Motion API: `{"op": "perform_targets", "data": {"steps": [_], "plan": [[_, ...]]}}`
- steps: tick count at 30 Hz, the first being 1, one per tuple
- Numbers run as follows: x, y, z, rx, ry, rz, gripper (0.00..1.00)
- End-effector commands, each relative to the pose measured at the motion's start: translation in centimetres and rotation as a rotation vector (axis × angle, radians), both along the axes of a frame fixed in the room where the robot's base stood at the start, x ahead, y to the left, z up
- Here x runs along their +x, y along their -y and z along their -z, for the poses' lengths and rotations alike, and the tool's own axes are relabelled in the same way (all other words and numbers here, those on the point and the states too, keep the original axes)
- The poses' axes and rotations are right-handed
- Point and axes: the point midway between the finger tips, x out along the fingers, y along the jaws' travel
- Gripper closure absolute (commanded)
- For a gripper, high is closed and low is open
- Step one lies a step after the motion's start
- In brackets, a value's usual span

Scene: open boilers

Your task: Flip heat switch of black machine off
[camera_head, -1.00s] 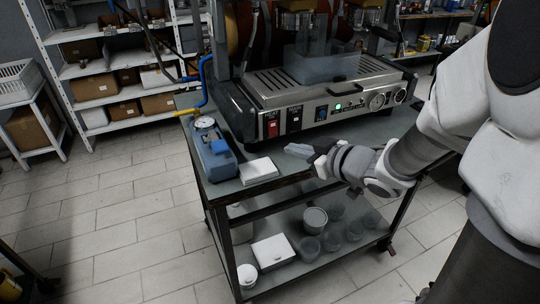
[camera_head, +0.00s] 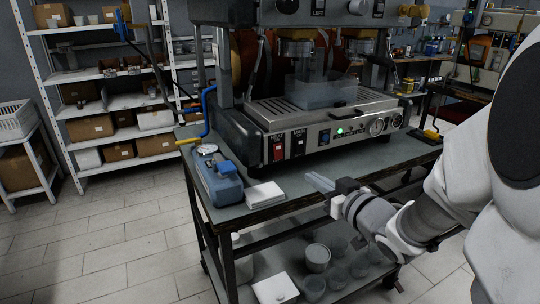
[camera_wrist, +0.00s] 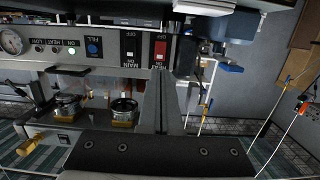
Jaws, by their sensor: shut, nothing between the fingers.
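The black machine (camera_head: 238,131) stands on a cart, its metal front panel facing me. The red heat switch (camera_head: 278,149) is at the panel's left end, with the black main switch (camera_head: 299,143) beside it. A green light (camera_head: 340,131) is lit on the panel. My gripper (camera_head: 318,181) is shut and empty, in front of and below the panel, to the right of the heat switch and apart from it. The wrist view is upside down; the fingers (camera_wrist: 165,92) point at the panel close to the red switch (camera_wrist: 160,50), whose on or off position I cannot tell.
A blue device with a gauge (camera_head: 220,178) and a white box (camera_head: 265,194) sit on the cart's left end. Cups stand on the lower shelf. A shelving rack (camera_head: 85,100) is behind at left. Another machine (camera_head: 480,60) is at the back right.

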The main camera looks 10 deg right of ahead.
Motion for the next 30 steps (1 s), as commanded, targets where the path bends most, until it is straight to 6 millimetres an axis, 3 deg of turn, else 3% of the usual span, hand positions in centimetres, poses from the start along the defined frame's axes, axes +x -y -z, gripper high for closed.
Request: {"op": "perform_targets", "data": {"steps": [8, 21, 30], "plan": [[2.1, -0.7, 0.5, -0.001, 0.000, -0.003, 1.00], [10.6, -3.6, 1.8, 0.001, 0.000, -0.004, 1.00], [13.1, -4.3, 2.0, 0.000, -0.001, -0.001, 1.00]]}}
